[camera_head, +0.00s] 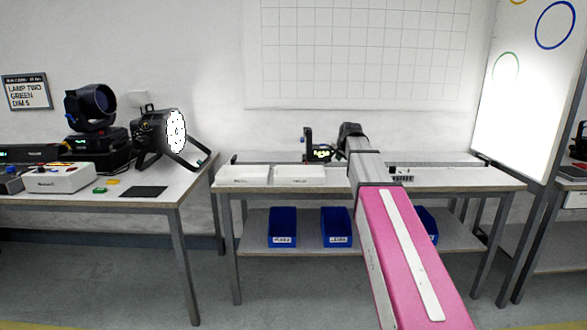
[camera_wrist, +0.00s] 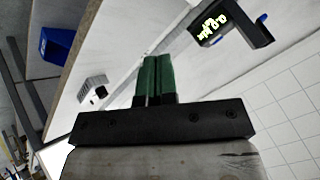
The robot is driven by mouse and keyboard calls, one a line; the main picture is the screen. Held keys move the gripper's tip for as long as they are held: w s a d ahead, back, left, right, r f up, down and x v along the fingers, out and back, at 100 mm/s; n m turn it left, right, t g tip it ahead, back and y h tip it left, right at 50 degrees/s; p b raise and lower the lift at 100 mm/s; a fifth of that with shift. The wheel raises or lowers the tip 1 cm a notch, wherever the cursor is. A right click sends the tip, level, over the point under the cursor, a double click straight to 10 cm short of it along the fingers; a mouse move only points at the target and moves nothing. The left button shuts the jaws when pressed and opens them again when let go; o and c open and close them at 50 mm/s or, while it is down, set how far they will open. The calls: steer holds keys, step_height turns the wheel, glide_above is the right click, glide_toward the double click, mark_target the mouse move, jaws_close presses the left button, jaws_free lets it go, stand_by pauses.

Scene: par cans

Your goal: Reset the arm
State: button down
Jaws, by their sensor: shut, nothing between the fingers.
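My arm, pink and grey, reaches forward over the middle table (camera_head: 460,179) in the head view. Its dark end sits above the back part of that table, and the arm hides the fingers there. In the wrist view my gripper (camera_wrist: 154,75) shows two green fingers side by side, shut and empty. A dark device with a lit yellow-green display (camera_wrist: 213,27) is ahead and to the right of the fingers, apart from them. It also shows in the head view (camera_head: 320,153), just left of my arm's end.
Two white trays (camera_head: 298,174) lie on the table's left part. Blue bins (camera_head: 283,227) stand on the shelf below. A small grey block (camera_wrist: 92,88) is left of the fingers. A lit par can (camera_head: 160,132) stands on the left table. A whiteboard (camera_head: 525,95) is at right.

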steer(key=s+f+n+g, duration=0.2)
steer(key=s+f, duration=0.5)
steer(key=f, duration=0.3)
steer(key=s+f+n+g, duration=0.1)
steer(key=s+f+g, duration=0.1)
steer(key=s+f, duration=0.7)
steer(key=s+f+n+g, duration=0.4)
steer(key=s+f, duration=1.4)
steer(key=s, duration=0.1)
steer(key=shift+s+a+g+h, duration=0.2)
steer(key=shift+a+g+h, duration=0.1)
steer(key=shift+h, duration=0.1)
